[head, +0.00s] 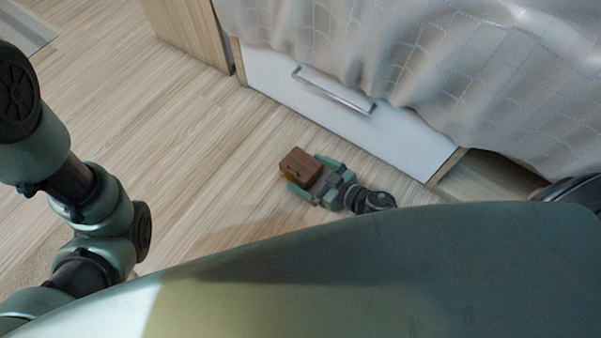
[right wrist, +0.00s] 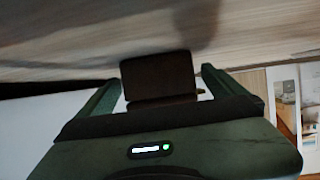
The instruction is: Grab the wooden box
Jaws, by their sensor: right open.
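The wooden box (head: 299,163) is small and brown and sits on the wood floor in front of the bed drawer. My right gripper (head: 309,175) is at the box, with its green fingers open on either side of it in the head view. In the right wrist view the dark box (right wrist: 158,78) sits between the two open fingers (right wrist: 157,92). I cannot tell whether either finger touches it. My left arm comes in at the left of the head view, but its gripper is out of view.
A white drawer front (head: 335,108) with a metal handle (head: 334,90) stands just behind the box. A grey bedspread (head: 420,50) hangs over it. An open wooden compartment (head: 488,177) is at the right. The floor (head: 130,110) to the left is clear.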

